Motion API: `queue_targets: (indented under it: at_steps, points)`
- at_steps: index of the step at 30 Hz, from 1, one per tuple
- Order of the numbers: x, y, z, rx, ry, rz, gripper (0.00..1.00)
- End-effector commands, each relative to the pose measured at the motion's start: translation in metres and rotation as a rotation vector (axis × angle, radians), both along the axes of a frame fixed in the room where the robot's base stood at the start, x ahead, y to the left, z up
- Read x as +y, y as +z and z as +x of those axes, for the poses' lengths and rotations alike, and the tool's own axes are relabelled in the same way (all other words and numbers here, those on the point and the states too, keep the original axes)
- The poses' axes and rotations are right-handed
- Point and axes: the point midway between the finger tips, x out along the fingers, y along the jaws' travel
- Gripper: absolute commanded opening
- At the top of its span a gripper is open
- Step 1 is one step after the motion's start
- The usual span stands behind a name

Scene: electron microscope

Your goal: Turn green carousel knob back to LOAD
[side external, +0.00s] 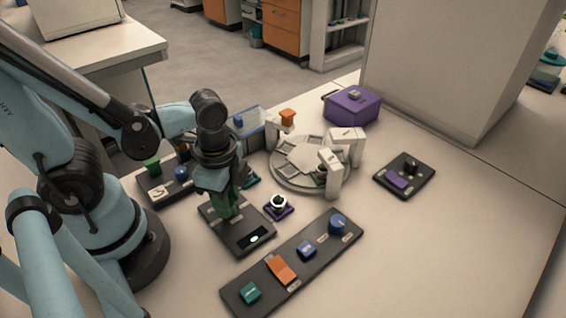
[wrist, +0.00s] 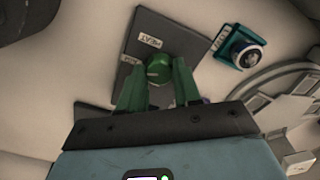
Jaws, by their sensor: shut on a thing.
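The green carousel knob (wrist: 158,68) stands on a dark panel (wrist: 146,24) in the wrist view, with my gripper's green fingers on both sides of it. My gripper (side external: 228,210) is shut on the knob, pointing down over the same dark panel (side external: 243,240) in the side view. There the fingers and arm hide most of the knob. The round carousel (side external: 283,182) stands to the right of the panel.
A small purple-based round part (side external: 278,206) sits close to the panel's right. A long control strip (side external: 318,262) with blue, orange and teal controls lies in front. A purple box (side external: 352,105) and a small dark panel (side external: 404,176) are farther right. The table's right front is clear.

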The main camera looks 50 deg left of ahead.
Motion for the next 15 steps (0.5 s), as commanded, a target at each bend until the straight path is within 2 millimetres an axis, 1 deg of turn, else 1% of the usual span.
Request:
queue_targets:
  at_steps: [8,15]
  points:
    - [-0.0002,0.0,0.0,0.002,0.134,0.0,0.02]
    - [-0.0002,-0.0001,0.0001,0.002,0.344,-0.001,0.02]
